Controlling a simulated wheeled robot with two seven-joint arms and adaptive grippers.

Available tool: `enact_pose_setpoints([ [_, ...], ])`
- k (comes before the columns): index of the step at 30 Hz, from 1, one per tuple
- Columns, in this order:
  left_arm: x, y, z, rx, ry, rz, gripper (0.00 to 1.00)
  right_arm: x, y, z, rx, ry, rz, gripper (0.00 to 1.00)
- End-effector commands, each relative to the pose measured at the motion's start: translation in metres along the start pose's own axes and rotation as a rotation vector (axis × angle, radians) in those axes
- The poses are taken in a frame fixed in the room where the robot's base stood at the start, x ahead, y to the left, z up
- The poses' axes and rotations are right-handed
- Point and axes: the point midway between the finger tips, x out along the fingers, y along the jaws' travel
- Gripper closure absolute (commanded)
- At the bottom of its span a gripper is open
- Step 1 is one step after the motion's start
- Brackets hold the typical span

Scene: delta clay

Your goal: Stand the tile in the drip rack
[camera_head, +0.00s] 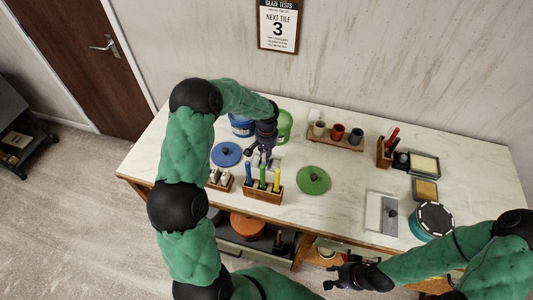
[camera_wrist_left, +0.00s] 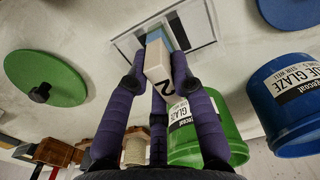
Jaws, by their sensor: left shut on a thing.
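My left gripper (camera_head: 265,150) is over the back left of the table. It is shut on a small tile (camera_wrist_left: 158,75). In the left wrist view the tile is a pale block with a dark "2" on its near end and blue on its far part, between the purple fingers. Beyond it lies a pale, dark-edged frame (camera_wrist_left: 203,28) on the tabletop, perhaps the drip rack; contact with the tile cannot be told.
A blue bucket (camera_wrist_left: 290,105) and a green bucket (camera_wrist_left: 205,140) stand close to the left gripper. Blue (camera_head: 226,154) and green (camera_head: 313,180) lids lie on the table. A wooden holder (camera_head: 262,196) with coloured handles stands in front. A wall sign (camera_head: 278,25) reads "NEXT TILE 3".

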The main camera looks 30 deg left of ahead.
Motion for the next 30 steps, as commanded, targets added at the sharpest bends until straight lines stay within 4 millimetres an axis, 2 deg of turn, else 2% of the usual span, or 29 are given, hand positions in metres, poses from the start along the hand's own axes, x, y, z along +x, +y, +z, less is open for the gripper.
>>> enact_pose_setpoints([
  [8, -0.001, 0.0, 0.0, 0.0, 0.001, 0.0, 1.0, 0.0, 0.0, 0.0, 0.0, 0.0, 0.0, 0.6],
  [9, -0.001, 0.0, -0.001, 0.0, 0.001, 0.0, 0.73, 0.0, 0.0, 0.0, 0.0, 0.0, 0.0, 0.6],
  [12, -0.001, 0.0, -0.001, 0.0, 0.001, 0.0, 0.49, 0.0, 0.0, 0.0, 0.0, 0.0, 0.0, 0.6],
  [23, -0.001, 0.0, 0.0, 0.0, 0.0, 0.0, 0.49, -0.001, 0.0, 0.0, 0.0, 0.0, 0.0, 0.6],
  [30, -0.015, 0.0, 0.0, 0.0, 0.001, 0.0, 0.49, -0.008, -0.003, 0.0, 0.0, 0.0, 0.0, 0.6],
])
